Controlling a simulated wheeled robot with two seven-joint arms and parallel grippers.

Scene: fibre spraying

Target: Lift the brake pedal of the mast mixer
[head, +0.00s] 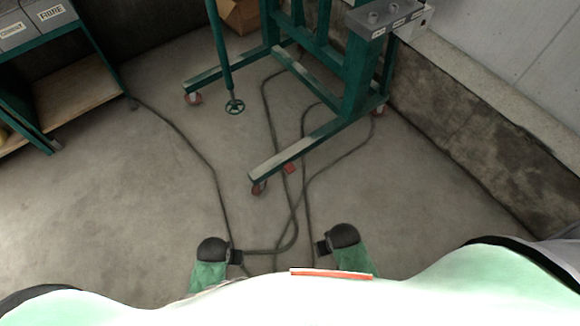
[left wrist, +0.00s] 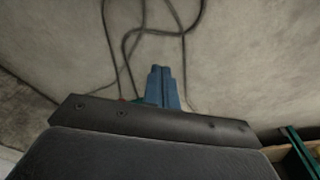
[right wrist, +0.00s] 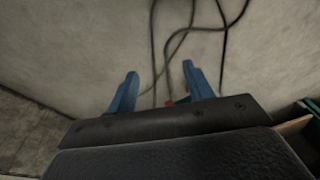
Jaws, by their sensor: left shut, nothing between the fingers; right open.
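The mast mixer's green frame (head: 350,75) stands on casters at the upper middle of the head view. A small red pedal-like part (head: 290,168) shows beside its front leg, near the front caster (head: 258,187). I cannot tell whether the pedal is up or down. My left gripper (left wrist: 161,68) has its blue fingers together and empty in the left wrist view. My right gripper (right wrist: 160,70) has its blue fingers apart and empty. Both are clear of the mixer. In the head view my arms show low in the picture, their fingers not discernible.
Dark cables (head: 215,170) run loosely over the concrete floor in front of and under the mixer. A shelf (head: 75,90) with grey boxes stands at left, a cardboard box (head: 240,15) at the back. A low concrete wall (head: 470,120) bounds the right side. The floor at left centre is free.

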